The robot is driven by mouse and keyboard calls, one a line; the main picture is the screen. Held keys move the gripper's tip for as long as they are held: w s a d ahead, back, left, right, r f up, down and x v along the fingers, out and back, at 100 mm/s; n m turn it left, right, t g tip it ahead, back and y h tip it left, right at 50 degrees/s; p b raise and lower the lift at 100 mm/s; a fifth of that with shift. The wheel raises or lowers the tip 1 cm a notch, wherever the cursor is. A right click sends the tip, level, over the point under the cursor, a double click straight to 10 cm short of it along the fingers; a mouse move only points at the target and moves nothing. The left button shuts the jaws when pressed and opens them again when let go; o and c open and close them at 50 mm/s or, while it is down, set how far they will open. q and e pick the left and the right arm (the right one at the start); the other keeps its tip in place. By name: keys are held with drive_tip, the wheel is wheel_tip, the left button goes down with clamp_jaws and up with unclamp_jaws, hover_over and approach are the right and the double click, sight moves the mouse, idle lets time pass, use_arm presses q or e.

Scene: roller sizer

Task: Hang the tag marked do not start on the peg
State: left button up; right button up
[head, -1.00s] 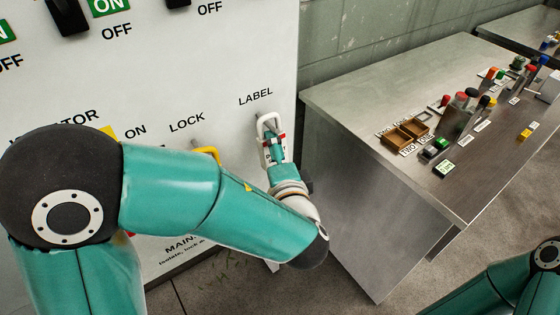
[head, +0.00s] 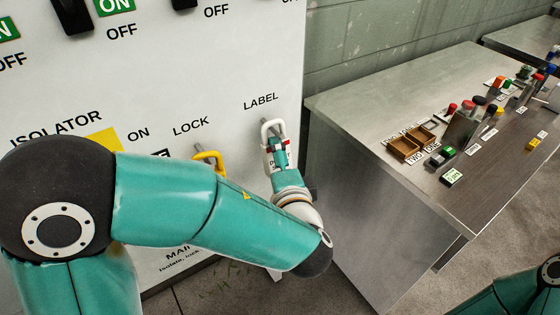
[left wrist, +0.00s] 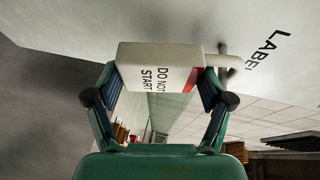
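The white tag (left wrist: 165,75), marked DO NOT START with a red band, is held between the fingers of my left gripper (left wrist: 160,95). In the head view the tag's white loop (head: 272,126) is upright at the panel, just below the LABEL lettering. The left gripper (head: 280,165) is below the loop. The grey peg (head: 263,122) under LABEL shows right beside the loop's upper left. In the left wrist view the peg (left wrist: 236,63) is at the loop's end. I cannot tell whether the loop is around it. My right gripper is out of view.
A yellow hasp (head: 210,157) hangs on the LOCK peg, left of the tag. A steel table (head: 375,85) stands to the right with brown trays (head: 404,147), stamps and small labels. A gap of floor lies between panel and table.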

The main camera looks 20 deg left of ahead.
use_arm(q)
drive_tip(key=o, duration=0.3)
